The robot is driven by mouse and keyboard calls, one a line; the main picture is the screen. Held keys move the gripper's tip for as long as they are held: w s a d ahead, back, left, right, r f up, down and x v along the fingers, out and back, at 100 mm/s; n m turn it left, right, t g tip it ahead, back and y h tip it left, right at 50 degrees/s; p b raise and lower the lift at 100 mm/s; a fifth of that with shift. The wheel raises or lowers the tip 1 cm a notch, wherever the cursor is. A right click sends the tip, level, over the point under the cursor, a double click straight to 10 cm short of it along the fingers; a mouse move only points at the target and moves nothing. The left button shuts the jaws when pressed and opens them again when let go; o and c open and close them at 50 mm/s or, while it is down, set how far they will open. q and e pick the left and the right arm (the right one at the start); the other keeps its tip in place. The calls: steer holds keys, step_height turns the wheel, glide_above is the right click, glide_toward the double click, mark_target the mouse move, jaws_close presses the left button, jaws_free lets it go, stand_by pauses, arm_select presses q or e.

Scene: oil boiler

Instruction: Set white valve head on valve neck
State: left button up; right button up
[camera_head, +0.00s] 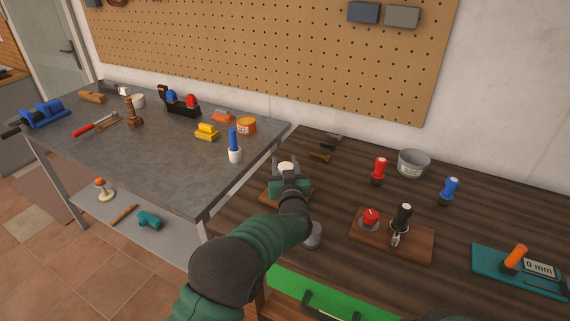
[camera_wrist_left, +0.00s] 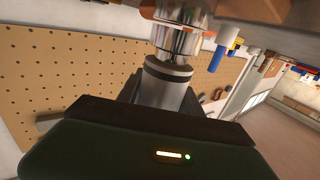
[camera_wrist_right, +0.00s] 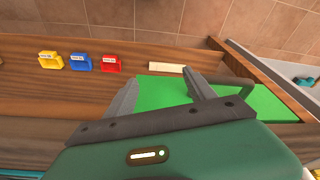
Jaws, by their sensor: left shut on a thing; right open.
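My left gripper (camera_head: 287,172) is shut on a pale piece, which I take to be the white valve head (camera_head: 286,167), over a small wooden board (camera_head: 271,190) at the table's left side. In the left wrist view the held piece is a pale grey cylinder with a dark band (camera_wrist_left: 163,85). A shiny chrome part (camera_wrist_left: 178,40), likely the valve neck, lines up with its end; whether they touch is unclear. The gripper hides most of the neck in the head view. My right gripper (camera_wrist_right: 160,95) is open and empty in front of a green drawer.
A second board (camera_head: 420,247) holds a red knob (camera_head: 370,217) and a black-handled valve (camera_head: 403,216). A teal gauge board (camera_head: 490,272) lies right.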

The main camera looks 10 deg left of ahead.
arm_select(q)
steer(key=shift+f+b, duration=0.4)
steer(key=shift+f, duration=0.25)
steer(key=o, duration=1.5)
steer(key=shift+r, duration=0.1)
step_height(320, 180, up, 8)
steer(key=p, duration=0.5)
steer(key=s+a+f+h+b, duration=0.1)
steer(key=s+a+f+b, duration=0.1)
steer(key=s+a+b, duration=0.2)
steer(key=s+a+f+m+h+b, duration=0.1)
steer(key=s+a+f+b, duration=0.2)
steer(key=s+a, duration=0.6)
steer(key=s+a+f+m+b, duration=0.1)
steer(key=s+a+f+b, duration=0.1)
steer(key=s+a+b, duration=0.4)
steer(key=shift+s+a+f+h, duration=0.15)
steer(key=shift+s, duration=0.5)
steer(key=shift+s+a+f+h, duration=0.1)
steer(key=shift+s+a, duration=0.1)
steer(key=shift+s, duration=0.45)
steer(key=shift+s+a+f+h, duration=0.15)
steer(key=shift+s, duration=0.5)
